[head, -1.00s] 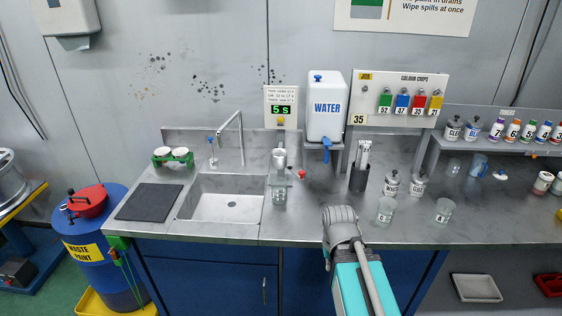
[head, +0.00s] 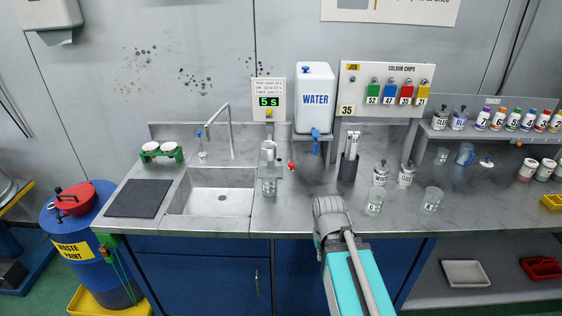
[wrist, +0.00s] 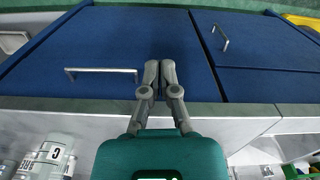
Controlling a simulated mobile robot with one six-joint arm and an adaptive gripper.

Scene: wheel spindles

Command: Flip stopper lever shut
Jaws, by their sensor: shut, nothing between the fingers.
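The flow-cup stand (head: 268,152) stands on the bench right of the sink, with a clear glass (head: 269,186) under it. A small red-tipped part (head: 291,166) sticks out at its right side; it may be the stopper lever, but its position is too small to tell. My gripper (wrist: 160,66) is shut and empty in the wrist view, in front of the blue cabinet doors at the bench edge. In the head view my gripper is hidden by my own arm. The stand and lever are not visible in the wrist view.
The sink (head: 222,202) is left of the stand. The water tank (head: 315,97) with a blue tap (head: 316,140) and a dark holder of tools (head: 347,170) stand behind and right. Beakers (head: 374,201) (head: 432,198) stand at right. The bench edge (wrist: 230,110) is close to my gripper.

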